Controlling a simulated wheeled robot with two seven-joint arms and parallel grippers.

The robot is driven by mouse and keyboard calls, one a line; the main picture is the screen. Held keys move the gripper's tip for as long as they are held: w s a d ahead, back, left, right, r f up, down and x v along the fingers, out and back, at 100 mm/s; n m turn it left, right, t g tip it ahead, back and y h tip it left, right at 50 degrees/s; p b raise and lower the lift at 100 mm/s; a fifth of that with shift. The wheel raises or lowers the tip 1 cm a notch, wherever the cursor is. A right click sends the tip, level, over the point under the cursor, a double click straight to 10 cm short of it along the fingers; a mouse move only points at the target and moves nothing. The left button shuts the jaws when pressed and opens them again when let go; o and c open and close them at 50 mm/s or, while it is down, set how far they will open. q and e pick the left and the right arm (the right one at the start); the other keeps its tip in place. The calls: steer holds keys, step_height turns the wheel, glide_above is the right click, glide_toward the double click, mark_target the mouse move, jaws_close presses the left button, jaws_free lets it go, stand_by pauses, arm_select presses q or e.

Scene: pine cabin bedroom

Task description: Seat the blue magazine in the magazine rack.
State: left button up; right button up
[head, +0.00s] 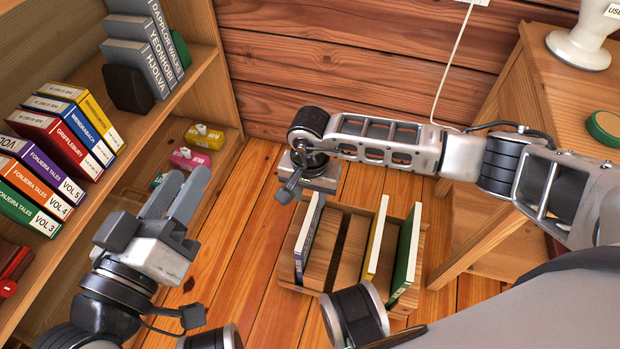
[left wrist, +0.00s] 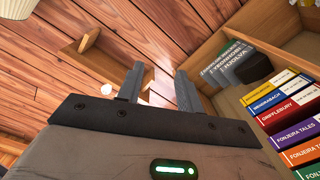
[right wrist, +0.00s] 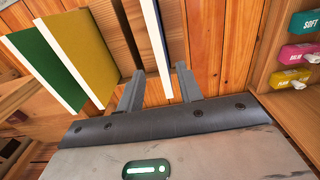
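The magazine rack (head: 338,208) is a wooden rack on the floor. The blue magazine (head: 309,240), thin with a white edge, stands at the rack's left end; I cannot tell how deep it sits. A yellow magazine (head: 376,235) and a green magazine (head: 406,256) stand at the right. My right gripper (head: 298,188) is over the rack's far left end. In the right wrist view its fingers are apart (right wrist: 158,92), with the blue magazine's edge (right wrist: 158,45) between them, nearer the right finger. My left gripper (head: 174,193) is open and empty, left of the rack.
A bookshelf (head: 190,75) with books and small boxes stands on the left. A wooden desk (head: 535,85) stands on the right, close to my right arm. The plank wall (head: 330,60) is behind the rack. A strip of floor (head: 262,215) is free left of the rack.

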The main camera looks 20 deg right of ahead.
arm_select(q)
steer(key=shift+s+f+g+p, duration=0.15)
steer(key=shift+f+g+p, duration=0.15)
steer(key=shift+f+g, duration=0.1)
arm_select(e)
steer(key=shift+r, duration=1.35)
